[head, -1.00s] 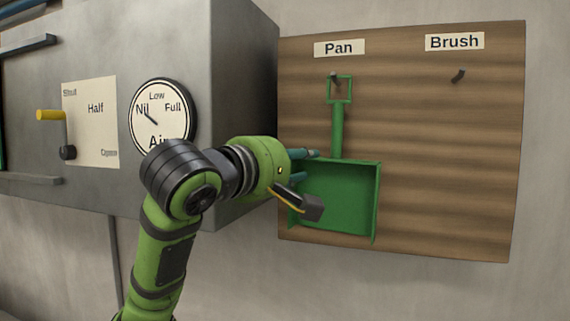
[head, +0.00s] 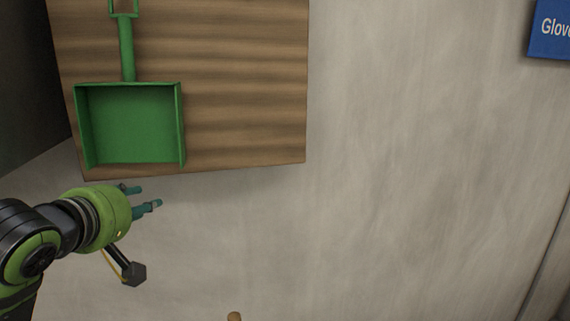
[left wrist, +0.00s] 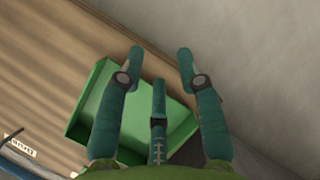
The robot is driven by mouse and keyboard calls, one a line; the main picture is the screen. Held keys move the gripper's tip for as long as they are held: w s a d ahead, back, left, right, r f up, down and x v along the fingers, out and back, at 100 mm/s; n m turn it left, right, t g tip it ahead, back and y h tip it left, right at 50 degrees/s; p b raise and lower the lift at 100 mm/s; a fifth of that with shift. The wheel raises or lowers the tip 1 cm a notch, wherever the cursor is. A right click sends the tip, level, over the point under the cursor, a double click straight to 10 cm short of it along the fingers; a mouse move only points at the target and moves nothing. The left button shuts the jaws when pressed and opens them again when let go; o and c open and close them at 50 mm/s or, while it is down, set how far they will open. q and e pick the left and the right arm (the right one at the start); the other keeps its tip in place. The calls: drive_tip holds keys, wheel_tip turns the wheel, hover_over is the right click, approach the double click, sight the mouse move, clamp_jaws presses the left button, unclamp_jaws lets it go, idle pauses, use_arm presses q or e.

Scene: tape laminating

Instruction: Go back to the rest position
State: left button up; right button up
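My right gripper is not in view.
A blue sign (head: 552,28), cut off by the frame edge, is at the top right. A small tan tip (head: 234,316) shows at the bottom edge; what it belongs to is unclear.

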use_arm(q)
drive_tip(key=s+d+f+m+g, duration=0.1)
drive_tip(key=s+f+m+g, duration=0.15)
drive_tip(key=f, duration=0.65)
drive_tip(key=s+d+f+m+g, duration=0.1)
drive_tip(key=s+d+f+m, duration=0.15)
drive_tip(key=f, duration=0.75)
drive_tip(key=s+d+f+m+g, duration=0.1)
drive_tip(key=s+f+m+g, duration=0.15)
drive_tip(key=f, duration=0.65)
drive_tip(key=s+f+m+g, duration=0.55)
drive_tip(key=s+f, duration=1.05)
drive_tip(key=s, duration=0.4)
wheel_tip(320, 180, down, 24)
drive_tip(key=s+m+b, duration=0.1)
drive_tip(key=s+b, duration=0.1)
drive_tip(key=s+a+f+g+b, duration=0.1)
drive_tip(key=s+a+f+b, duration=0.1)
drive_tip(key=s+f, duration=1.4)
drive_tip(key=shift+f+g+y, duration=0.35)
drive_tip(key=shift+f+y, duration=0.05)
drive_tip(key=shift+f, duration=0.5)
